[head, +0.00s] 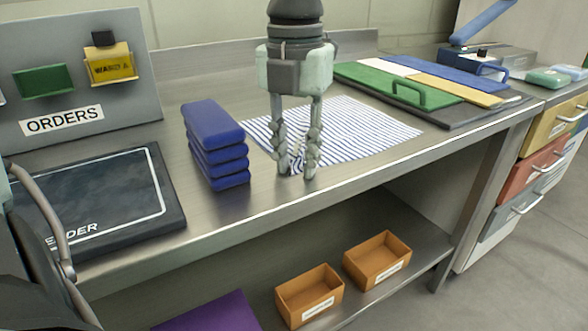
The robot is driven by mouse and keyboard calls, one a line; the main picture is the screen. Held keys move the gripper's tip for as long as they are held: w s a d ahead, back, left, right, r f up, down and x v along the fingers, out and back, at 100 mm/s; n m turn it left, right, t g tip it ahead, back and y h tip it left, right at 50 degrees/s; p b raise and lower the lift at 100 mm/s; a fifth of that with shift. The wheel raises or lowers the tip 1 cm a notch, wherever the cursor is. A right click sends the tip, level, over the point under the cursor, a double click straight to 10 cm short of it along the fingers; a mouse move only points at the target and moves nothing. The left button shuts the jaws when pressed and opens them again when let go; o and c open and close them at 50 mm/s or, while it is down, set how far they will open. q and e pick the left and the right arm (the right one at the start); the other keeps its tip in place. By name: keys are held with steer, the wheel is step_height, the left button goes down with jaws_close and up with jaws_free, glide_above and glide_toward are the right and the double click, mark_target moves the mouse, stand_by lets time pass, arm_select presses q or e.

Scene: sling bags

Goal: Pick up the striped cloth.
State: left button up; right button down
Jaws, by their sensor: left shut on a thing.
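The striped cloth (352,127), white with thin dark blue stripes, lies mostly flat on the metal bench. My left gripper (297,172) points down at the cloth's near left part, with its fingertips close to the bench top. It is shut on a small pinch of the cloth between the fingertips. The fingers hide part of the cloth there. The rest of the cloth spreads behind and to the right of the gripper. My right gripper is not in view.
A stack of folded blue cloths (217,150) stands close left of the gripper. A dark board (105,200) lies further left. A grey mat (478,112) with coloured panels lies behind right. Two orange bins (310,297) (378,262) sit on the lower shelf.

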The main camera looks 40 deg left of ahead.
arm_select(q)
steer(key=shift+s+a+f, duration=0.25)
steer(key=shift+f, duration=0.2)
jaws_close()
steer(key=shift+r, duration=0.25)
step_height(320, 180, up, 12)
steer(key=p, duration=0.5)
steer(key=shift+w, duration=0.2)
